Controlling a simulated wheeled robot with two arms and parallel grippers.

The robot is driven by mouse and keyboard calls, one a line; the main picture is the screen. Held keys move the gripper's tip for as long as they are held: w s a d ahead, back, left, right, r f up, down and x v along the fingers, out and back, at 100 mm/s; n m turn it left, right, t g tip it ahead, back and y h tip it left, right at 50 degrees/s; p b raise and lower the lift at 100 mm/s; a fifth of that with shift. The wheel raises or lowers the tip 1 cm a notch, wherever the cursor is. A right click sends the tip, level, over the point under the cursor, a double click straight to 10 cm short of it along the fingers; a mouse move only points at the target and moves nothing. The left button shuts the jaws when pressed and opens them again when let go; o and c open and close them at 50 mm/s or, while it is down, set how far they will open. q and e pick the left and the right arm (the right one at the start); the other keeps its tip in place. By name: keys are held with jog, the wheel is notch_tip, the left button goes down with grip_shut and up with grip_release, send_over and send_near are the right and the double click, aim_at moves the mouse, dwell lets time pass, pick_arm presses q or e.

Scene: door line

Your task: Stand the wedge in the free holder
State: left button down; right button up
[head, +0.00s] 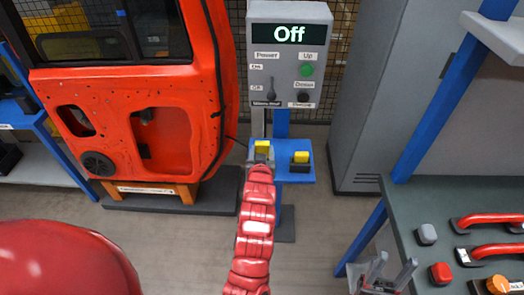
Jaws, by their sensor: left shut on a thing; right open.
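A blue shelf (296,177) stands below the control box. On its right side a yellow wedge (301,157) sits in a dark holder (300,167). My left gripper (261,155) is over the shelf's left side, shut on another yellow wedge (262,146). The gripper and my red arm hide what is under this wedge, so I cannot tell whether it touches a holder. My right gripper (379,276) is open and empty at the bottom, beside the workbench.
The grey control box (289,60) reads "Off" and has a lever, a green button and a black button. An orange-red car door (180,110) stands at left. The workbench (430,205) at right holds red handles (492,218) and small blocks. A grey cabinet (385,90) stands behind.

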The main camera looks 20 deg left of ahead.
pick_arm(q)
jog(key=shift+f+b, duration=1.55)
jog(key=shift+f, duration=0.65)
jog(key=shift+c, duration=0.7)
grip_release()
jog(key=shift+r, duration=0.1)
